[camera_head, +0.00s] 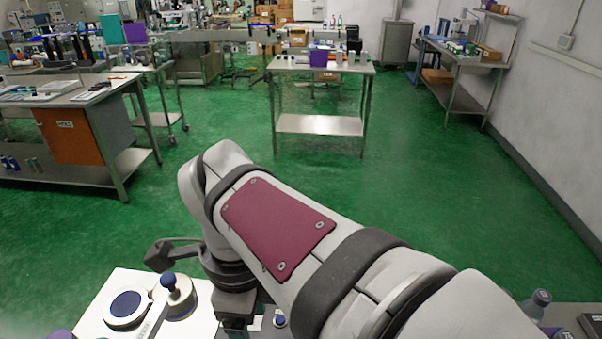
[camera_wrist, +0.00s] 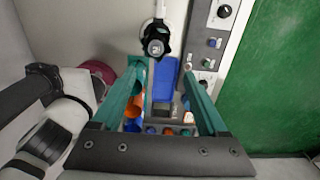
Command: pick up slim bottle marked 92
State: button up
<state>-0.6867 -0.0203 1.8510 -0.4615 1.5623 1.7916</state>
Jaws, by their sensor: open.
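My gripper (camera_wrist: 163,70) shows in the wrist view with two teal fingers spread apart and nothing clearly held between them. Beyond and between the fingers are a blue block-like object (camera_wrist: 165,78) and several small blue and orange round items, partly hidden by the fingers and palm. I cannot read a 92 on anything, so I cannot tell which item is the slim bottle. In the head view a clear bottle with a grey cap (camera_head: 541,298) stands at the lower right; its marking is unreadable. My arm covers much of the near work area there.
A white machine (camera_head: 97,318) with blue-topped round parts stands at the lower left of the head view. In the wrist view a black knob on a pale column (camera_wrist: 155,40) and a control panel (camera_wrist: 210,58) are close to the fingers. A bench (camera_head: 320,66) stands farther back.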

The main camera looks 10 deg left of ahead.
jog(key=f, duration=1)
jog(key=s+f, duration=0.1)
jog(key=f, duration=0.4)
jog(key=shift+f, duration=0.1)
grip_shut()
dwell(0.6)
